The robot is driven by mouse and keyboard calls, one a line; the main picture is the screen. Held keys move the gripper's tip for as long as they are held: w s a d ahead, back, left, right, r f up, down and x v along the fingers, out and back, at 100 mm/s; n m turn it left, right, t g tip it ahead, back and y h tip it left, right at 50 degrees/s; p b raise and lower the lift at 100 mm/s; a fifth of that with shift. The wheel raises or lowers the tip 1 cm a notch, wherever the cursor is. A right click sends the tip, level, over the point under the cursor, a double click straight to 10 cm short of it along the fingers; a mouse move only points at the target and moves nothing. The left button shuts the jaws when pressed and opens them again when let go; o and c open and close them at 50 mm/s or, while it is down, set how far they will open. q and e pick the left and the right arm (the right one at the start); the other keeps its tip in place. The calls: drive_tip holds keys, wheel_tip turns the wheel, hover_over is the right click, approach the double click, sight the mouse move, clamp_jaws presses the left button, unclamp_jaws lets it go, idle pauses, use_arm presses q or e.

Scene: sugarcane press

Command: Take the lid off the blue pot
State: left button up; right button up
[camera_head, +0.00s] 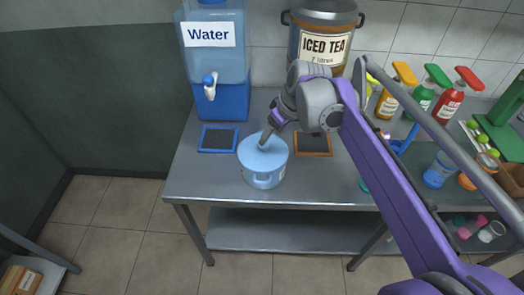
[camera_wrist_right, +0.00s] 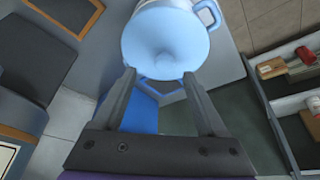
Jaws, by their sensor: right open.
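The blue pot (camera_head: 264,179) stands upright near the front edge of the metal table, its light blue lid (camera_head: 252,156) resting on top. My right gripper (camera_head: 265,140) reaches down over the lid from the upper right. The right gripper (camera_wrist_right: 160,76) is open. The frames do not clearly show whether a finger touches the lid. The pot's side handle (camera_wrist_right: 209,14) also shows there. My left gripper is not in view.
A water dispenser (camera_head: 214,65) and an iced tea urn (camera_head: 320,35) stand behind. A blue-framed mat (camera_head: 218,139) and an orange-framed mat (camera_head: 313,144) lie beside the pot. Spray bottles (camera_head: 447,103) and cups stand at the right. The table's front left is clear.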

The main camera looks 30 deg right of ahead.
sight(263, 148)
drive_tip(key=x, duration=0.6)
drive_tip(key=shift+w+a+r+b, duration=0.1)
drive_tip(key=shift+w+a+b, duration=0.05)
drive_tip(key=shift+a+b, duration=0.25)
clamp_jaws()
